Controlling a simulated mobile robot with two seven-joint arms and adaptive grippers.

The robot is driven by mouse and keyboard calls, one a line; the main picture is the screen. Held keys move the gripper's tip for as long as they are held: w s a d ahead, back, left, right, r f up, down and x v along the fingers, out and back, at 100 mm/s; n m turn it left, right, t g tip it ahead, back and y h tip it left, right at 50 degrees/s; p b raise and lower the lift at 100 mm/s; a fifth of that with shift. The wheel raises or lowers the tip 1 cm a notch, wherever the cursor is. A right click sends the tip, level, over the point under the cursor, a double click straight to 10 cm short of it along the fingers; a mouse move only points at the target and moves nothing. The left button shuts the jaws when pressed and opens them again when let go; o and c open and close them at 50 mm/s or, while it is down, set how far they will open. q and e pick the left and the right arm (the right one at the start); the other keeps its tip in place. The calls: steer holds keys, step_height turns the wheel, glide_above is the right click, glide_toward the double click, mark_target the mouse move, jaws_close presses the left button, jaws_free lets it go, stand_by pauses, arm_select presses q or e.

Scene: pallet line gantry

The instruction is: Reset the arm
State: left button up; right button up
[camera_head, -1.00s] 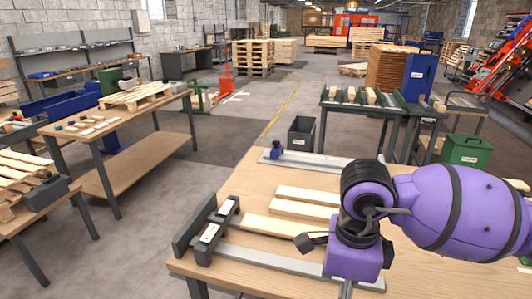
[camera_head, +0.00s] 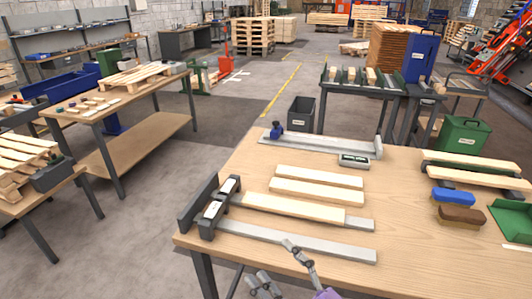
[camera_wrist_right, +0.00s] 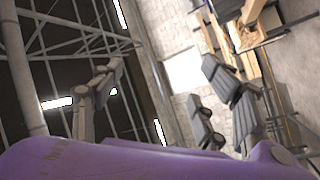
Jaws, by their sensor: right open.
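My right gripper (camera_head: 280,273) shows at the bottom edge of the head view, in front of the near edge of the wooden worktable (camera_head: 420,240). Its grey fingers are spread apart with nothing between them. A small bit of my purple arm shows beside it. In the right wrist view, the fingers of my right gripper (camera_wrist_right: 160,95) stand apart, with the wall and roof frame behind them. My left gripper is in neither view.
On the table lie pale boards (camera_head: 318,183), metal rails (camera_head: 300,240), a dark end stop (camera_head: 212,207), a blue brush (camera_head: 453,196), a brown brush (camera_head: 461,215) and a green dustpan (camera_head: 513,219). A dark bin (camera_head: 300,118) stands behind.

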steer(key=s+d+f+m+h, duration=0.2)
steer(key=d+f+m+h, duration=0.6)
steer(key=f, duration=0.3)
steer(key=s+d+f+m+g+h, duration=0.2)
steer(key=s+d+f+m+g, duration=0.1)
steer(key=s+f, duration=0.6)
steer(key=s+d+f+m+g+h, duration=0.3)
steer(key=s+d+f+m, duration=0.3)
steer(key=s+f, duration=0.4)
steer(key=shift+s+d+f+g+p, duration=0.25)
steer(key=shift+f+g+p, duration=0.15)
